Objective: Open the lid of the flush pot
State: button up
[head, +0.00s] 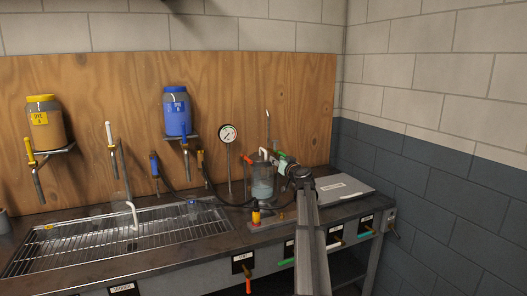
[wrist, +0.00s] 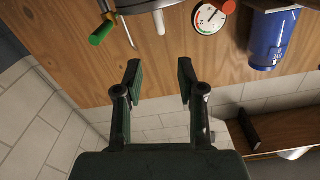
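The flush pot (head: 262,182) is a clear glass cylinder with dark uprights and pale liquid, standing on the bench right of the gauge. Its top, with a white bent tube (head: 263,153), is partly hidden by my arm. My gripper (head: 284,165) is at the pot's upper right in the head view; touching or apart is unclear there. In the wrist view my gripper (wrist: 159,80) has its two fingers spread with nothing between them. A round metal part, probably the lid (wrist: 148,5), is cut off at that view's top edge, beyond the fingertips, beside a green handle (wrist: 101,33).
A pressure gauge (head: 228,134) stands left of the pot. A blue dye bottle (head: 177,113) and a yellow-capped one (head: 46,123) hang on the wooden board. A flat grey panel (head: 343,190) lies to the right. A wire rack (head: 90,245) covers the left bench.

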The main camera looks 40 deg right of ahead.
jog(key=p+x, duration=0.4)
jog(key=x, duration=1.3)
jog(key=shift+a+p, duration=0.15)
jog(key=shift+p, duration=0.2)
grip_shut()
